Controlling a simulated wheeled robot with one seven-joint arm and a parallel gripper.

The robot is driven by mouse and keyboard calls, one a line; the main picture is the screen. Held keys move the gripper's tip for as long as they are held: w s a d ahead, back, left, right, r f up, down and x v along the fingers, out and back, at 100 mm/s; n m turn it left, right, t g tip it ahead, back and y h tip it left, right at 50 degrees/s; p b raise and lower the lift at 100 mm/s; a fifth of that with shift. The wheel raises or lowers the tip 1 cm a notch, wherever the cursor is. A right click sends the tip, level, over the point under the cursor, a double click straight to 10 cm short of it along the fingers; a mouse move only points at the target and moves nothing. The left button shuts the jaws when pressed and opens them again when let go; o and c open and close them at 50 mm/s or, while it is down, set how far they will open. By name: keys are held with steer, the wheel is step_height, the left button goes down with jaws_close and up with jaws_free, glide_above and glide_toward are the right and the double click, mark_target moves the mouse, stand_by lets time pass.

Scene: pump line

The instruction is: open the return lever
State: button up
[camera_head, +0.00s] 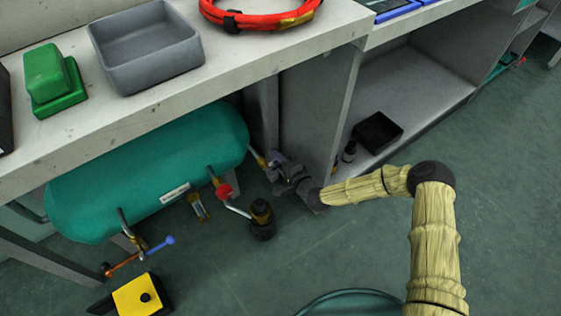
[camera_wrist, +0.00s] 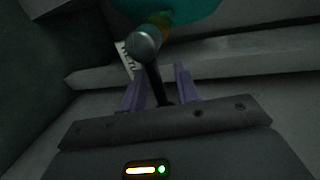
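A teal tank (camera_head: 150,175) lies under the bench, with several valves and fittings on it. My gripper (camera_head: 279,167) is at the tank's right end, beside a yellow fitting (camera_head: 259,160). In the wrist view, a dark lever rod (camera_wrist: 154,78) with a grey ball knob (camera_wrist: 143,42) runs between my two purple fingers (camera_wrist: 160,88). The fingers are apart, with a gap showing to the right of the rod. Contact with the rod cannot be told. The lever is largely hidden by my gripper in the head view.
A blue-and-orange handle (camera_head: 140,256) and a red knob (camera_head: 224,191) sit on the tank's front. A brass-and-black part (camera_head: 262,218) stands below. A yellow box (camera_head: 139,296) is on the floor. The bench's side panel (camera_head: 315,125) rises close behind my gripper.

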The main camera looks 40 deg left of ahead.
steer(key=shift+d, duration=0.1)
steer(key=p+v, duration=0.6)
steer(key=v, duration=1.1)
steer(key=shift+p, duration=0.4)
steer(key=shift+r, duration=0.15)
